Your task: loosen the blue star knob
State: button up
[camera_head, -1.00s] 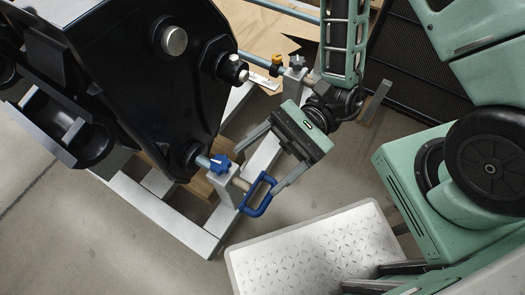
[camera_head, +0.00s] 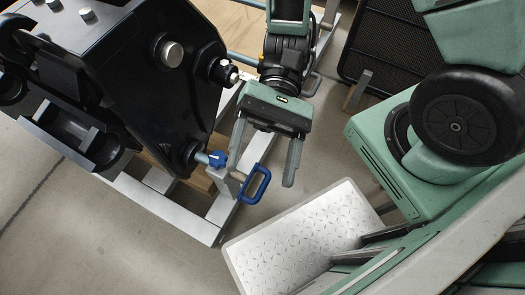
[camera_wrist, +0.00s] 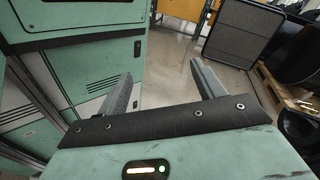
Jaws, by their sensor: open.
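The blue star knob (camera_head: 217,159) sits on a fitting at the lower right of the black machine body in the head view. A blue loop handle (camera_head: 256,184) is just right of it, at the end of the same coupler. My gripper (camera_head: 262,172) hangs above and to the right of the knob, its two grey fingers spread wide and pointing down the picture. The left finger comes near the knob and handle in the picture; I cannot tell the depth between them. Nothing is between the fingers in the wrist view (camera_wrist: 165,88), where knob and handle do not show.
The black machine body (camera_head: 150,75) stands at left on a pale frame (camera_head: 165,208). A white patterned step (camera_head: 305,235) is below my gripper. A dark mesh panel (camera_head: 400,50) stands at the back right. The floor at the lower left is clear.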

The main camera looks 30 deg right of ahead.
jog(key=n+t+h+b, duration=0.6)
jog(key=n+t+h, duration=0.45)
jog(key=t, duration=0.25)
send_over(218, 158)
notch_tip(218, 158, down, 9)
jog(key=shift+m, duration=0.25)
notch_tip(218, 158, down, 18)
jog(key=b, duration=0.7)
jog(key=shift+r, duration=0.2)
jog(key=c, duration=1)
